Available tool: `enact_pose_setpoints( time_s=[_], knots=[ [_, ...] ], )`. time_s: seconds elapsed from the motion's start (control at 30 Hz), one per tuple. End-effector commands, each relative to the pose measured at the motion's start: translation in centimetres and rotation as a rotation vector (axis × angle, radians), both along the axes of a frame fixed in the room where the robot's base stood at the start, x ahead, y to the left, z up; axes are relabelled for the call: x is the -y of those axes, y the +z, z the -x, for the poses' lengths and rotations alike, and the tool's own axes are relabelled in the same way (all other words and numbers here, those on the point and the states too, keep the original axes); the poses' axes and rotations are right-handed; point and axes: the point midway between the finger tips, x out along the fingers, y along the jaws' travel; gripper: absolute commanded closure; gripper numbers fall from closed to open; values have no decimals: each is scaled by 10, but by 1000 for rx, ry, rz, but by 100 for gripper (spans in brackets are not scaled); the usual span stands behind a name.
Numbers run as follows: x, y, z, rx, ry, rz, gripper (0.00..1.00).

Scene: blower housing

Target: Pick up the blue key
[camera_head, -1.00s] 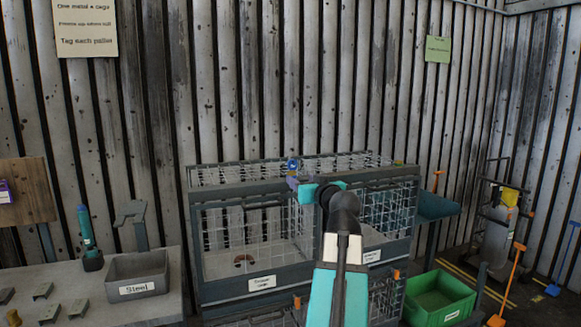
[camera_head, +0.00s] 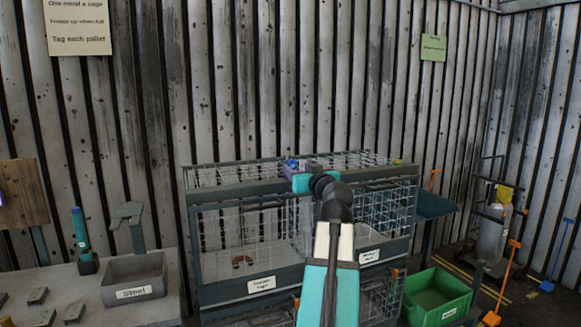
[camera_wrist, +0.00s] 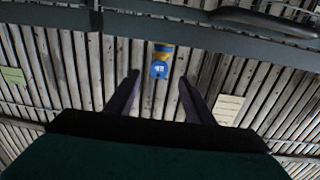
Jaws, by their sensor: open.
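The blue key (camera_head: 291,163) is a small blue shape at the top front rail of the wire cage, partly hidden by my gripper. In the wrist view, the blue key (camera_wrist: 159,70) has a pale mark and a yellow part beside the dark rail. My gripper (camera_wrist: 158,78) is open and empty, with one finger on each side of the key in the picture. The key appears beyond the fingertips; I cannot tell the gap or see contact. In the head view, my gripper (camera_head: 294,172) is at the cage's top front edge, very near the key.
A grey "Steel" bin (camera_head: 134,279) stands on the bench at left. A green crate (camera_head: 437,297) is at lower right. A corrugated wall (camera_head: 330,80) rises behind.

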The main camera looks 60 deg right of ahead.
Motion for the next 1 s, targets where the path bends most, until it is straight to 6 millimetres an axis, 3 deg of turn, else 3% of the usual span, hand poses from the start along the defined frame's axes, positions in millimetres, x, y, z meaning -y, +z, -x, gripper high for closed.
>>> enact_pose_setpoints(
  time_s=[0.5,1.0],
  knots=[
    [37,1,-45,0,-1,0,52],
    [40,0,-48,0,-3,0,52]
  ],
)
